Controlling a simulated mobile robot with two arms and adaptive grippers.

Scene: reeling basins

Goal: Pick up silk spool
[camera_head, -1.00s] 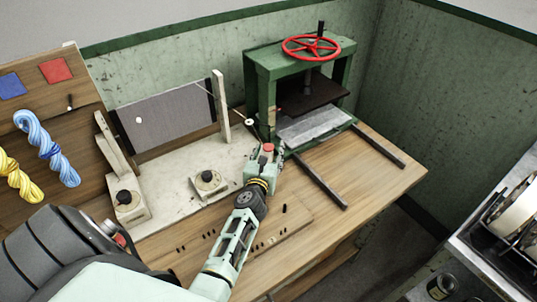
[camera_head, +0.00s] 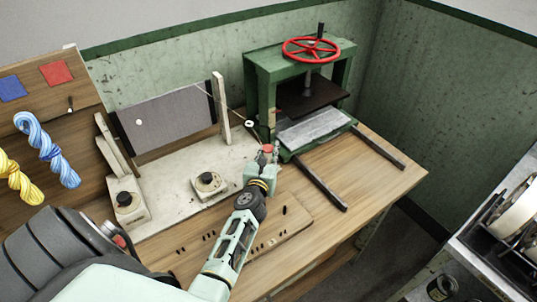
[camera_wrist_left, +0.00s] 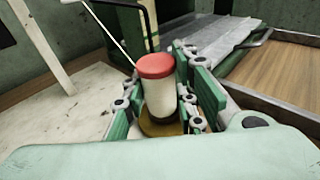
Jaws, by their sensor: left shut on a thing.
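The silk spool shows in the left wrist view (camera_wrist_left: 158,92) as a cream cylinder with a red top. It stands roughly upright between the fingers of my left gripper (camera_wrist_left: 160,108), which is shut on it. A round brownish base shows under the spool. In the head view the spool's red top (camera_head: 267,149) peeks out at the end of my left gripper (camera_head: 262,162), near the right end of the pale board. The gripper hides most of the spool there. My right gripper is not in view.
A green press (camera_head: 262,90) with a red wheel (camera_head: 311,49) stands just behind the gripper. Two dark rails (camera_head: 320,182) run forward from it. A pale board (camera_head: 165,190) with a grey panel lies left. Blue and yellow skeins (camera_head: 48,150) hang far left. The bench's right end (camera_head: 385,185) is clear.

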